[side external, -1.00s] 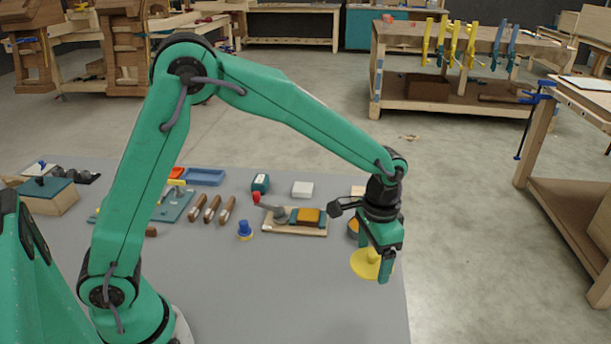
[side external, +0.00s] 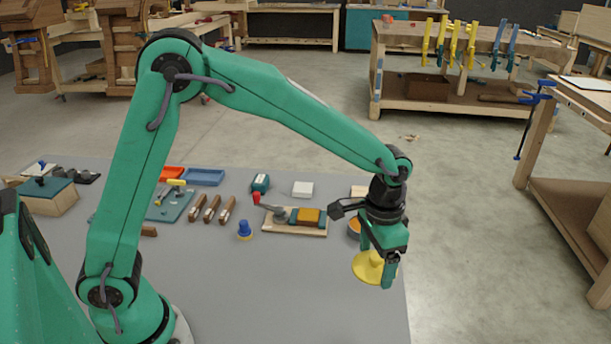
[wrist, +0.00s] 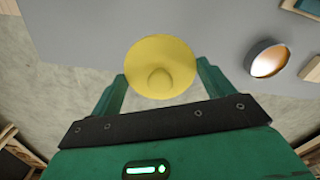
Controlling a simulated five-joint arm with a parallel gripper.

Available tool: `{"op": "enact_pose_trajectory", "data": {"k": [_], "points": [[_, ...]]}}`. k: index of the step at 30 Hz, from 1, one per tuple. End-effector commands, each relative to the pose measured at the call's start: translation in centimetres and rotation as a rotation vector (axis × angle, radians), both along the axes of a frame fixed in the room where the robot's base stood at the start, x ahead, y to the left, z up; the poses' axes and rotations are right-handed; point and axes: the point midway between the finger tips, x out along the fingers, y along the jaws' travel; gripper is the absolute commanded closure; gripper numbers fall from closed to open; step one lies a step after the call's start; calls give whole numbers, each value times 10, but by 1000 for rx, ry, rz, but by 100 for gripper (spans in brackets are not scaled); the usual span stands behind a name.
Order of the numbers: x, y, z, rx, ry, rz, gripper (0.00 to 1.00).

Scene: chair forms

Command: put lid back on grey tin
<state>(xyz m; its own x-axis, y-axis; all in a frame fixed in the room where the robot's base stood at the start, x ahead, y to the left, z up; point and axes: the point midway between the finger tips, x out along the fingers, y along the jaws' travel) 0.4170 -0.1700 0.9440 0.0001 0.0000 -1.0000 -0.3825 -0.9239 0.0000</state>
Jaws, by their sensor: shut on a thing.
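The yellow lid (side external: 366,268) is a round disc with a small knob, and it also fills the upper middle of the wrist view (wrist: 160,60). My gripper (side external: 377,266) is shut on the lid, with one finger on each side of it in the wrist view (wrist: 162,76). The lid is held in the air near the right edge of the grey table and looks tilted in the side view. The grey tin (side external: 352,233) stands uncovered behind my gripper, partly hidden by it, with orange inside. In the wrist view the tin (wrist: 256,47) is to the right, apart from the lid.
A wooden board with an orange-and-teal block (side external: 295,231) lies left of the tin. The table's front middle (side external: 290,290) is clear.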

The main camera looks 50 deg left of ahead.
Motion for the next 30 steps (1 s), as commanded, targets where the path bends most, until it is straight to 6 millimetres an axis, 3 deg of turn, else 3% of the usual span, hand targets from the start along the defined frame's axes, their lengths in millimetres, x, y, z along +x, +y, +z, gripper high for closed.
{"op": "enact_pose_trajectory", "data": {"k": [5,11,21,30], "points": [[13,8,0,0,1,12,41],[46,31,-1,0,1,36,41],[119,107,-5,0,1,94,41],[153,163,-10,0,0,126,41]]}}
